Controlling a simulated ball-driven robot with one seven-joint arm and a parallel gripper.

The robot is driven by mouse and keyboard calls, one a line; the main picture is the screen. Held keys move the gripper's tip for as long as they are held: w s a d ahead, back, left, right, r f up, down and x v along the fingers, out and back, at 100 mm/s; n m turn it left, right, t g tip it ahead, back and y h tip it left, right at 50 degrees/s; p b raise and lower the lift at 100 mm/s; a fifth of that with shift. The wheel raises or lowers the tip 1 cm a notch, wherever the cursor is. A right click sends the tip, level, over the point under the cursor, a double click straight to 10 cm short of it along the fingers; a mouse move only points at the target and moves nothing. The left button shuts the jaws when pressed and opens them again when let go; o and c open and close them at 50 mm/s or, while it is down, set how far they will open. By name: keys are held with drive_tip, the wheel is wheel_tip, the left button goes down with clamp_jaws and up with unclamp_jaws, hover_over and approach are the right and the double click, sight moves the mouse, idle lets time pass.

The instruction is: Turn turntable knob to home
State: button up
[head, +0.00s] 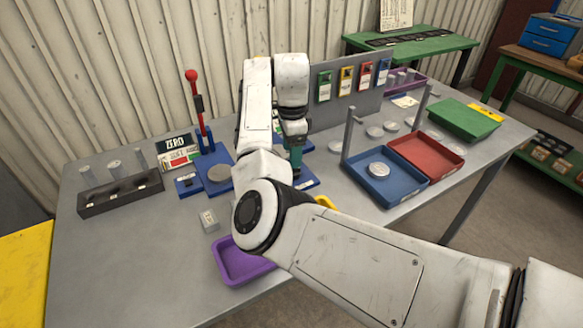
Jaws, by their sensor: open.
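My gripper (293,140) points down over a blue base (305,183) near the middle of the table. My own arm hides much of it, and its fingertips do not show clearly. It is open. A teal upright part (297,160) shows right below my gripper, above the blue base. I cannot tell whether my gripper touches it. The turntable knob and its home mark cannot be made out; my arm covers much of that area.
A red-knobbed lever (196,105) stands on a blue base to the left. A dark rack (120,195), a purple tray (240,265), a blue tray (378,190) and a red tray (428,155) surround my arm. A grey panel (338,112) rises behind. The front left tabletop is clear.

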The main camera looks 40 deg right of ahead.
sight(294, 172)
wheel_tip(294, 172, down, 6)
drive_tip(key=shift+f, duration=0.25)
drive_tip(key=shift+c, duration=0.5)
drive_tip(key=c, duration=1)
drive_tip(key=shift+o, duration=0.2)
